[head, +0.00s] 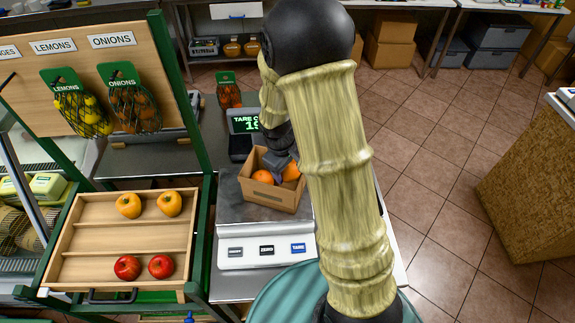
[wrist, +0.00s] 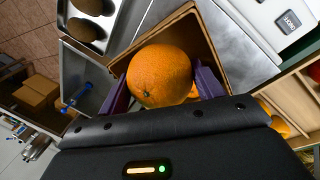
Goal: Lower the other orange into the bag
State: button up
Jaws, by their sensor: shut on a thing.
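The bag is a brown, open-topped, box-like container (head: 272,198) on the scale's plate. One orange (head: 262,177) shows inside its left part. My gripper (head: 281,164) is over the bag's opening, its fingers partly hidden by my arm. It is shut on a second orange (head: 291,172), which shows at the right part of the opening. In the wrist view this orange (wrist: 160,76) sits between the two purple fingers, with the bag's brown wall (wrist: 192,32) behind it. How far it is below the rim is hard to tell.
The scale (head: 265,252) has a lit display (head: 245,123) behind the bag. A wooden tray (head: 120,243) at left holds two yellow-orange fruits and two red apples. Net bags of lemons (head: 82,113) and onions (head: 133,105) hang on a board. Tiled floor is clear at right.

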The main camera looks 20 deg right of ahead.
jog(key=o, duration=1.2)
jog(key=shift+c, duration=0.2)
jog(key=shift+a+r, duration=0.15)
jog(key=shift+r, duration=0.35)
jog(key=b+v, duration=0.2)
jog(key=v, duration=1.4)
jog(key=shift+r, duration=0.25)
jog(key=shift+s, duration=0.15)
